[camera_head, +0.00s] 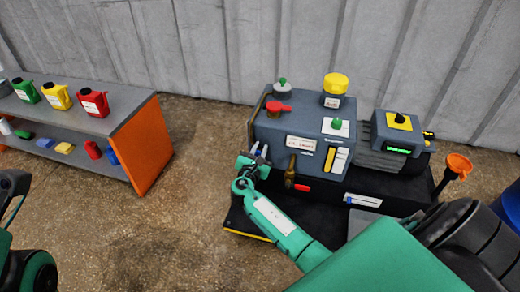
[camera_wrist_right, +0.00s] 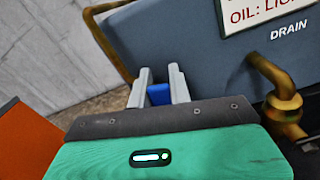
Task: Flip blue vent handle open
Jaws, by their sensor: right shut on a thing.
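The blue vent handle (camera_wrist_right: 159,94) shows in the right wrist view as a small blue piece between the two grey fingers of my right gripper (camera_wrist_right: 158,88). The gripper is shut on it, and the fingers hide much of it. In the head view my right gripper (camera_head: 257,154) is at the left front corner of the grey-blue vacuum furnace unit (camera_head: 275,128). The handle is too small to make out clearly there. My left gripper is not in view; only part of my left arm shows at the lower left edge.
A brass drain pipe (camera_wrist_right: 268,75) sticks out right of my right gripper. A brass-coloured pipe (camera_wrist_right: 108,42) runs along the unit's edge on the left. An orange funnel (camera_head: 459,164) stands at the right. A shelf (camera_head: 130,110) with coloured cans is at the left, with bare floor between.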

